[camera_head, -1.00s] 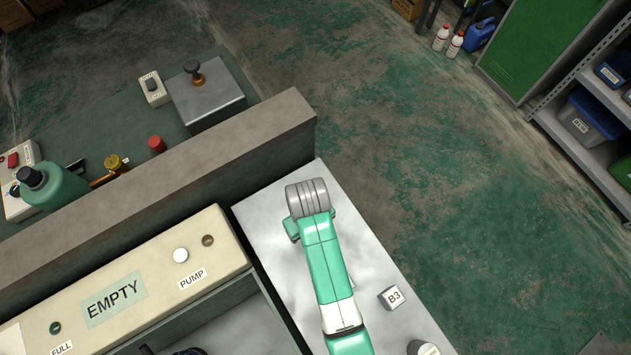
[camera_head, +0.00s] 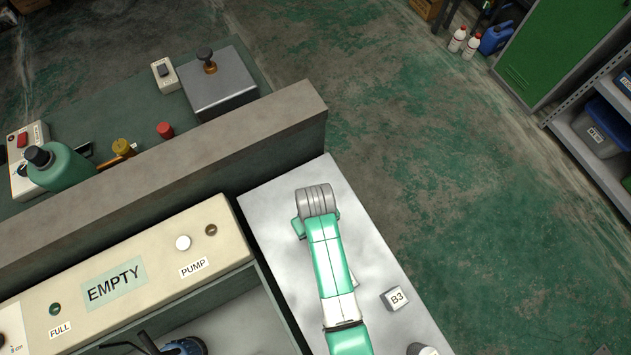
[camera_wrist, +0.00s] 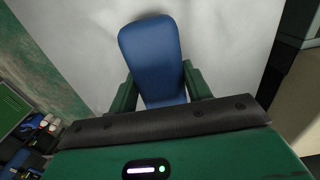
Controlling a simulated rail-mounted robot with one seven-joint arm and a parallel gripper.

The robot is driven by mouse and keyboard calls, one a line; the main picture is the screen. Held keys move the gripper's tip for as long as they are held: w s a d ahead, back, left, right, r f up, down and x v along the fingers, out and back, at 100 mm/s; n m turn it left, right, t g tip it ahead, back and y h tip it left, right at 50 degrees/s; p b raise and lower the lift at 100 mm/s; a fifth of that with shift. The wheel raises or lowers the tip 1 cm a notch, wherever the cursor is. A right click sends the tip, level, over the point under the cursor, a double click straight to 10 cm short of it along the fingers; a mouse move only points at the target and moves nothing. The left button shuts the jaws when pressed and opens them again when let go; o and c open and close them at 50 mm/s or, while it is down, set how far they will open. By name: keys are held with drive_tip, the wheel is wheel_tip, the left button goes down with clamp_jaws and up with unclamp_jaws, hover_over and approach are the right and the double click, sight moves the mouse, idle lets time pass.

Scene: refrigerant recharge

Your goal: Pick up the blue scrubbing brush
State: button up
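The blue scrubbing brush (camera_wrist: 153,55) shows in the wrist view as a smooth blue shape with a rounded far end, against a pale grey surface. My gripper (camera_wrist: 161,90) has its two green fingers on either side of the brush, close to its sides. Whether the fingers press on it or leave small gaps is unclear. The near part of the brush is hidden by the dark edge of my gripper. In the head view my green arm hides the gripper and the brush.
A block marked B3 (camera_head: 395,298) stands on the grey metal tabletop (camera_head: 265,207), right of my arm. The beige panel (camera_head: 150,262) with EMPTY and PUMP labels lies left, with a recess below it. A raised grey wall (camera_head: 200,150) runs behind. Open floor lies right.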

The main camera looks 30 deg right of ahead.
drive_tip(key=shift+c, duration=0.9)
drive_tip(key=shift+r, duration=0.6)
wheel_tip(320, 180, up, 2)
drive_tip(key=shift+r+p, duration=0.2)
drive_tip(key=shift+p, duration=0.25)
drive_tip(key=s+a, duration=0.3)
drive_tip(key=a, duration=0.1)
drive_tip(key=s+a+r+p, duration=0.1)
drive_tip(key=s+a, duration=0.2)
drive_tip(key=a, duration=0.1)
drive_tip(key=s+a, duration=0.3)
drive_tip(key=a, duration=0.1)
drive_tip(key=shift+s+a+r, duration=0.25)
drive_tip(key=shift+s+a, duration=0.05)
drive_tip(key=shift+s, duration=0.1)
